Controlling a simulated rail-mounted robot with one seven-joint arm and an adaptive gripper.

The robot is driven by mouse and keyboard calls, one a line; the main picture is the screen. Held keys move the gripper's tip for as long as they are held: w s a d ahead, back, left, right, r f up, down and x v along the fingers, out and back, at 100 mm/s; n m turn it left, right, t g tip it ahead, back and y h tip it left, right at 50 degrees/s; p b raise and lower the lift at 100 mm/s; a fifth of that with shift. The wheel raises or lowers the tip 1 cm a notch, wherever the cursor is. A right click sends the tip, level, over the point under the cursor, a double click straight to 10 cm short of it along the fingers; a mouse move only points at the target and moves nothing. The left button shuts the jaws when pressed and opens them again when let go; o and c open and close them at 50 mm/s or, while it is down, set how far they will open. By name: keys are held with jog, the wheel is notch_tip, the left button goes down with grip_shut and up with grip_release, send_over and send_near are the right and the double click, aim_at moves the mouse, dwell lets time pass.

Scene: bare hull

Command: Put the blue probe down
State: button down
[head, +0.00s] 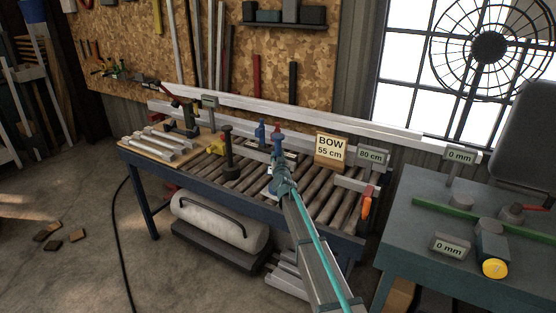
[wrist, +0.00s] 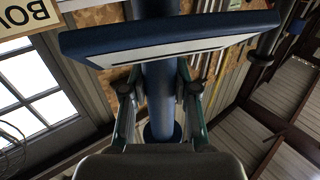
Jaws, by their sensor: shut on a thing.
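The blue probe (head: 277,141) is over the roller table, in front of the BOW 55 cm sign. Its blue round top shows above my gripper (head: 281,170); my gripper and arm hide much of its lower part. In the wrist view the probe's blue stem (wrist: 160,92) runs between the two fingers of my gripper (wrist: 160,90), which is shut on it. A wide blue plate with a pale strip (wrist: 170,40) crosses one end of the stem, and a round blue disc shows at the other. Whether the probe touches the rollers I cannot tell.
The roller table (head: 340,208) also bears a dark probe (head: 228,150), a smaller blue piece (head: 260,133) and a yellow piece (head: 215,146). The BOW 55 cm sign (head: 330,149) and 80 cm sign (head: 371,156) stand right. A green-grey bench (head: 410,230) is at far right.

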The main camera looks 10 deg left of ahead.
jog(key=shift+f, duration=0.1)
jog(key=c, duration=0.9)
grip_release()
jog(key=b+v, duration=0.1)
jog(key=v, duration=1.1)
jog(key=shift+r, duration=0.25)
